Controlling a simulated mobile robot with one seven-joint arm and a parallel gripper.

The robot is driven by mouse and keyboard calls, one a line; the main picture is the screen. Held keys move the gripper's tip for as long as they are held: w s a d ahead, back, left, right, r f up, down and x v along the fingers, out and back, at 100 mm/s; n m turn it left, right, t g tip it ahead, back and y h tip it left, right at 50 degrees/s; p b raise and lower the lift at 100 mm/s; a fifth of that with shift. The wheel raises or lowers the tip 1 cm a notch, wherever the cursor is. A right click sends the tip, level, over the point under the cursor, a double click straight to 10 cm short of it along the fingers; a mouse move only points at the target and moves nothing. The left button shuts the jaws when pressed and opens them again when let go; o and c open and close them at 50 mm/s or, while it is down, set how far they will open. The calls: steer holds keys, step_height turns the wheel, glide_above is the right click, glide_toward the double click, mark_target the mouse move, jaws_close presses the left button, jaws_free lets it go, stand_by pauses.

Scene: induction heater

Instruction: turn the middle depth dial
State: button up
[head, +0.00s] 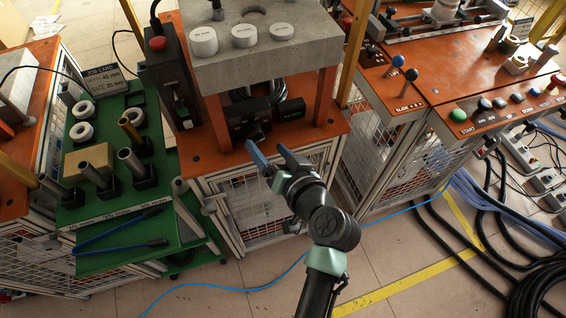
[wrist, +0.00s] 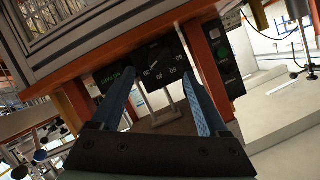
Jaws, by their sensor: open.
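The depth dial is on a small black unit (head: 248,120) under the concrete block in the head view. In the wrist view a black dial face (wrist: 165,63) with white numbers and a pale pointer mark shows between my fingers, seen at a tilt. I cannot read the setting surely. My gripper (head: 265,148) is open and empty, with its two blue fingers spread in front of the unit. In the wrist view the fingers of my gripper (wrist: 157,48) reach toward the panel on either side of the dial face. I cannot tell whether they touch it.
The concrete block (head: 285,62) bears several white discs and hangs over the unit between orange posts (head: 325,97). A black control box (head: 168,75) with a red button stands left. A green rack (head: 100,185) is further left, an orange console (head: 480,100) right.

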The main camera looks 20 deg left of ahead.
steer(key=v, duration=0.7)
stand_by(0.3)
steer(key=w+d+r+t+h+p, duration=0.1)
steer(key=w+r+t+h, duration=0.15)
steer(key=r, duration=0.75)
steer(key=w+d+r+t+h+p, duration=0.1)
steer(key=w+d+r+t+p, duration=0.15)
steer(key=r, duration=0.75)
steer(key=w+d+r+t+h, duration=0.1)
steer(key=w+r+t, duration=0.2)
steer(key=r, duration=0.8)
steer(key=s+d+r+t+h+p, duration=0.1)
steer(key=s+r+t, duration=0.2)
steer(key=r, duration=0.6)
steer(key=s+d+r+m+t+h+p, duration=0.1)
steer(key=s+r, duration=0.4)
steer(key=r, duration=0.5)
steer(key=s+d+r+m+t+h+p, duration=0.1)
steer(key=s+r+t+h, duration=0.2)
steer(key=r, duration=0.6)
steer(key=shift+s+r+t, duration=0.15)
steer(key=shift+s+t, duration=0.35)
steer(key=shift+t, duration=0.7)
